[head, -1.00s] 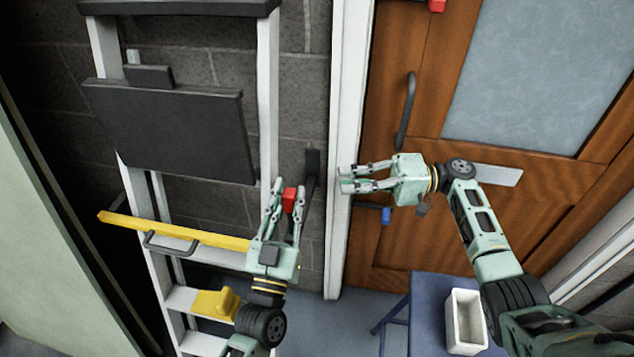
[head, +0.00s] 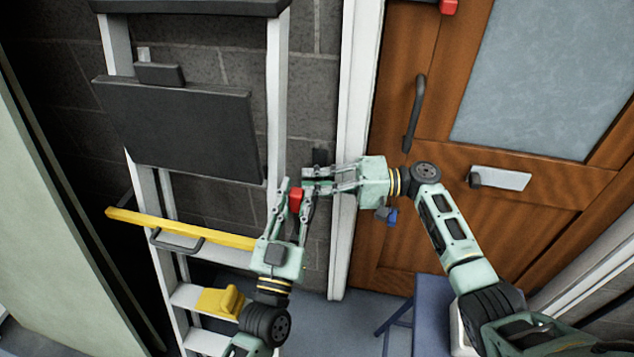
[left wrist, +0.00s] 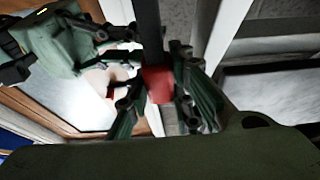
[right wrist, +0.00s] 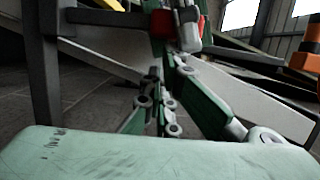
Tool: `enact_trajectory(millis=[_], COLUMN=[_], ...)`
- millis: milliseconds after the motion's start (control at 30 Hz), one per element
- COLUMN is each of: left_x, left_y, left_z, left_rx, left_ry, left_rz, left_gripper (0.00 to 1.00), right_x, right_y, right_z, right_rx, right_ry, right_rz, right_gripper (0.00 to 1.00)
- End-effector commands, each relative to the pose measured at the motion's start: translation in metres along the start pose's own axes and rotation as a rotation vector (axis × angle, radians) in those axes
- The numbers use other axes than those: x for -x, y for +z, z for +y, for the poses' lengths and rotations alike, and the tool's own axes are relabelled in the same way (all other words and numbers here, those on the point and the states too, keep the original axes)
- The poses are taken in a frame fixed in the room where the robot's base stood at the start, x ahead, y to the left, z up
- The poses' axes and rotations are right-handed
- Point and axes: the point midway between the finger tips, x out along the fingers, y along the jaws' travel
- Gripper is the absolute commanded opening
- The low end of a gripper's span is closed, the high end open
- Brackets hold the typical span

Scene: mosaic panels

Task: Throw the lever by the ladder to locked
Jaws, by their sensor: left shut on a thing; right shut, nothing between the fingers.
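The lever has a red grip (head: 296,199) and a dark bar, and sits on the wall just right of the ladder (head: 276,110). My left gripper (head: 295,195) is shut on the red grip, which also shows between its fingers in the left wrist view (left wrist: 158,85). My right gripper (head: 306,181) is shut and empty, with its fingertips reaching left across the lever bar, close above the red grip. Whether it touches the bar I cannot tell. In the right wrist view a piece of red (right wrist: 163,22) shows at the top. The lever's lock marking is not visible.
A wooden door (head: 440,130) with a dark handle (head: 415,112) and a white frame stands to the right. A yellow bar (head: 180,229) crosses the ladder at the left. A blue table (head: 435,300) stands below my right arm.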

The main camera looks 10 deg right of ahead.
Motion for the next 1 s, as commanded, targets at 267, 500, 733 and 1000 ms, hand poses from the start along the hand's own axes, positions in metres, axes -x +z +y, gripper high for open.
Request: enact_trajectory(millis=[267,500,733,1000], left_x=[0.001,0.001,0.001,0.001], left_y=[0.003,0.004,0.004,0.003], left_z=[0.001,0.0,0.0,0.001], left_rx=[0.002,0.002,0.0,0.0], left_ry=[0.002,0.002,0.001,0.002], left_rz=[-0.007,-0.01,-0.01,-0.007], left_gripper=[0.0,0.0,0.3,0.3], right_x=[-0.003,-0.005,-0.006,-0.004], right_y=[0.009,0.016,0.017,0.014], right_z=[-0.002,-0.003,-0.002,-0.004], right_rx=[0.04,0.059,0.058,0.06], right_ry=[0.008,0.013,0.012,0.012], right_rz=[-0.001,-0.01,-0.012,-0.004], right_gripper=[0.0,0.0,0.0,0.0])
